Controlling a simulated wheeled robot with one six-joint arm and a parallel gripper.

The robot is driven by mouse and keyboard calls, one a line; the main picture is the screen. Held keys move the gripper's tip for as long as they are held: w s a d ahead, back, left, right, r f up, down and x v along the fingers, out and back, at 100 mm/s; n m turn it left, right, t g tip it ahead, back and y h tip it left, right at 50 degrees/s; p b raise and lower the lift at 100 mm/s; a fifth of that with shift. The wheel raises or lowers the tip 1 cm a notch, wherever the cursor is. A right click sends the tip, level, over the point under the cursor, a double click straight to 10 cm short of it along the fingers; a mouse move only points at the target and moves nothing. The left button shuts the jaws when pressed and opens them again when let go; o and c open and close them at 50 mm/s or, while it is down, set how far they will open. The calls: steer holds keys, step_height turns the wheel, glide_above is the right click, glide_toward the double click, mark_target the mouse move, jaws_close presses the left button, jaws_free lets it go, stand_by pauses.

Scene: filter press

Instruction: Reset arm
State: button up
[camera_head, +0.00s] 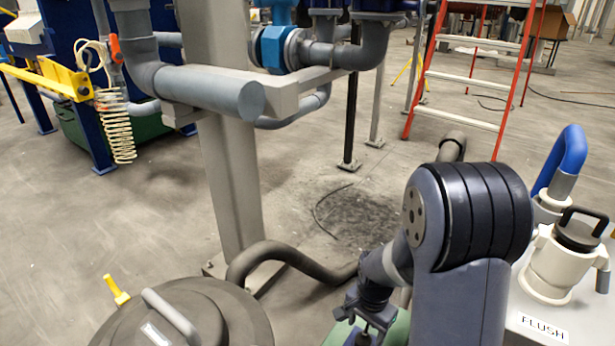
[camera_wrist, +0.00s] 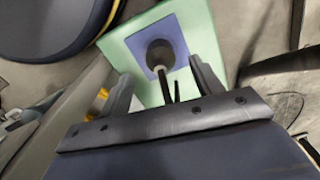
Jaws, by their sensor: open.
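My gripper (camera_wrist: 160,70) shows in the wrist view with its two fingers spread wide apart and nothing clasped between them. Beyond the fingers is a green surface (camera_wrist: 120,45) with a blue square (camera_wrist: 185,35) on it. In the head view my arm bends down and my gripper (camera_head: 370,318) is low at the bottom edge, over a green top (camera_head: 340,333), partly hidden by my arm.
A grey lidded drum (camera_head: 215,305) with a dark hose (camera_head: 285,252) stands left of my arm. A box marked FLUSH (camera_head: 530,315) with a white capped fitting (camera_head: 550,265) stands close on the right. A grey column (camera_head: 232,180), pipework and a red ladder (camera_head: 465,85) are behind.

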mark_target(365, 333)
step_height(365, 333, down, 5)
steer(key=shift+f+b, duration=0.1)
steer(key=shift+b, duration=0.75)
steer(key=shift+r, duration=0.3)
steer(key=shift+r, duration=0.1)
step_height(365, 333, up, 11)
steer(key=p, duration=0.5)
step_height(365, 333, down, 11)
steer(key=b, duration=0.5)
steer(key=shift+f, duration=0.2)
step_height(365, 333, up, 7)
steer(key=p, duration=0.5)
steer(key=shift+p, duration=0.3)
steer(key=shift+s, duration=0.1)
